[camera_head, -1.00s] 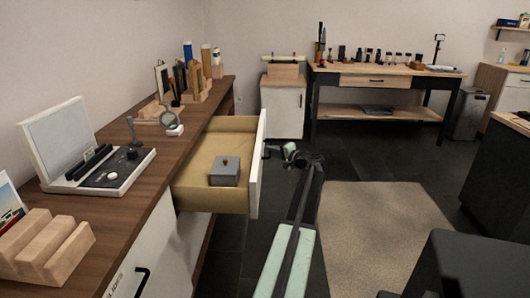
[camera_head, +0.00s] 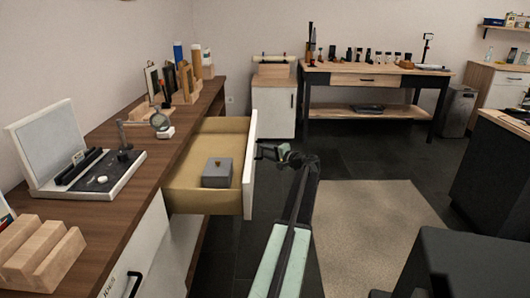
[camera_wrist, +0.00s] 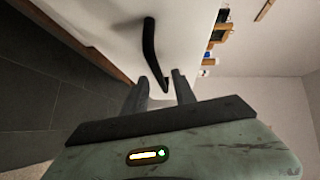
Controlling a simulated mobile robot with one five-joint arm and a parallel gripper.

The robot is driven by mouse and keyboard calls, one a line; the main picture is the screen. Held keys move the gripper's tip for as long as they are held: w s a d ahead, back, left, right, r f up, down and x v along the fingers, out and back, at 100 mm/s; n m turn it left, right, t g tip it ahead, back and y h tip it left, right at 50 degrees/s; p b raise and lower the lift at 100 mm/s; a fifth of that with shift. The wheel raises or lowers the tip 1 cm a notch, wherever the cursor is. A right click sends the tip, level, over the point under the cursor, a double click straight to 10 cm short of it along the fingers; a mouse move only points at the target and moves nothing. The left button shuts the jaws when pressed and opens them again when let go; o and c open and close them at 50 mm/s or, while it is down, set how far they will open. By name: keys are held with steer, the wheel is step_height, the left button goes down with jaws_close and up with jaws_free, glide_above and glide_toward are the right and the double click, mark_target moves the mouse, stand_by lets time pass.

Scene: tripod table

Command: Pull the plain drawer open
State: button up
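The open drawer (camera_head: 182,196) has a white front and a pale wooden inside, and sticks out from the wooden-topped workbench (camera_head: 150,190). A grey box (camera_head: 217,173) with a small knob lies in it. My gripper (camera_head: 262,152) is at the outer side of the drawer front. In the wrist view, a black bar handle (camera_wrist: 149,42) stands on a white front (camera_wrist: 110,25) that shows no label. My gripper's two fingers (camera_wrist: 160,86) are apart, with the handle's lower end between their tips. I cannot tell whether they touch it.
Below the bench top, a white front with a partly visible label and black handle (camera_head: 136,284) is at lower left. A beige rug (camera_head: 380,230) lies on the dark floor at right. A dark cabinet (camera_head: 490,170) stands at far right. Another workbench (camera_head: 375,80) is at the back.

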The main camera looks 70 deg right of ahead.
steer(key=f+v, duration=0.1)
steer(key=v, duration=0.5)
steer(key=shift+s+r+p, duration=0.35)
steer(key=shift+r+p, duration=0.05)
steer(key=shift+r, duration=0.1)
steer(key=shift+a, duration=0.1)
